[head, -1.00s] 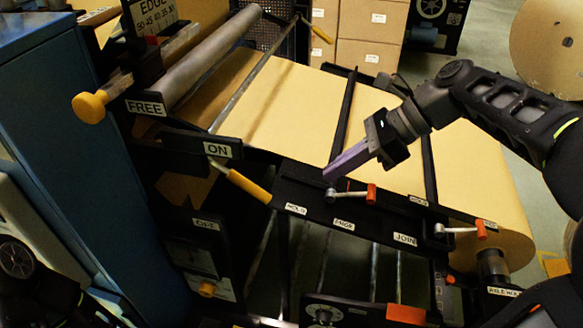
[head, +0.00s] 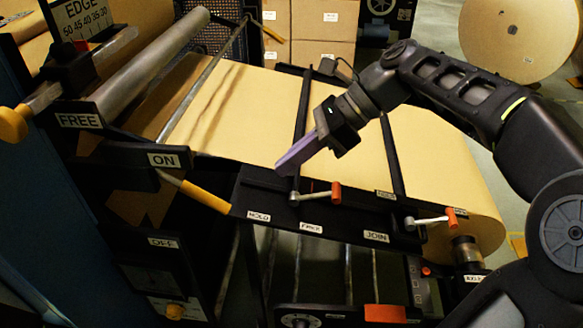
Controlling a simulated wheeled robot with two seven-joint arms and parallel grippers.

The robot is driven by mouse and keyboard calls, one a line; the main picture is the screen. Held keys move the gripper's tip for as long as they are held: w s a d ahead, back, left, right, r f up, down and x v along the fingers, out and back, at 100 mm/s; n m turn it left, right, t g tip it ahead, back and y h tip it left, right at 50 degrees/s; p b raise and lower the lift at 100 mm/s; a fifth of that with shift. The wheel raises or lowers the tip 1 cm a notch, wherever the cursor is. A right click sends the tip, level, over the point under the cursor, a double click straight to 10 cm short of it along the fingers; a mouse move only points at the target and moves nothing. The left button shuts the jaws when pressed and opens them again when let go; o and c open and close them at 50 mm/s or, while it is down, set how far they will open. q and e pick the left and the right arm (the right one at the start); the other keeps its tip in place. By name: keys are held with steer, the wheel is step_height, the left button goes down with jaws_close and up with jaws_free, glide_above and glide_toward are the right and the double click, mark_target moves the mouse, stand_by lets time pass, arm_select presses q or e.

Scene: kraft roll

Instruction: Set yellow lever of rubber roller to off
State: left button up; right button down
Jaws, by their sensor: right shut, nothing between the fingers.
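The rubber roller is a long grey cylinder (head: 155,65) at the upper left. A lever with a yellow grip (head: 206,196) is on the machine's near side, its arm slanting down to the right from beside the ON label (head: 164,160). An OFF label (head: 163,242) is lower down on the dark side panel. My right gripper (head: 280,170) has purple fingers, shut and empty, above the kraft paper to the right of the yellow grip and apart from it. My left gripper is not in view.
Two orange-tipped levers (head: 335,191) (head: 451,216) stand on the black rail at the right, below my right gripper. A yellow knob (head: 12,124) and FREE label (head: 79,121) are at the left. Cardboard boxes (head: 310,30) stand behind.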

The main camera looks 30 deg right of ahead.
steer(key=b, duration=0.5)
glide_toward(233, 211)
steer(key=x, duration=0.1)
steer(key=p+x, duration=0.1)
steer(key=x, duration=0.3)
steer(key=shift+w+r, duration=0.15)
steer(key=shift+w, duration=0.1)
steer(key=shift+x, duration=0.85)
steer(key=shift+w+a+f, duration=0.2)
steer(key=shift+a+f, duration=0.05)
steer(key=shift+f, duration=0.35)
steer(key=shift+w+a+f, duration=0.15)
steer(key=shift+a+f, duration=0.05)
steer(key=shift+f, duration=0.4)
steer(key=shift+r, duration=0.1)
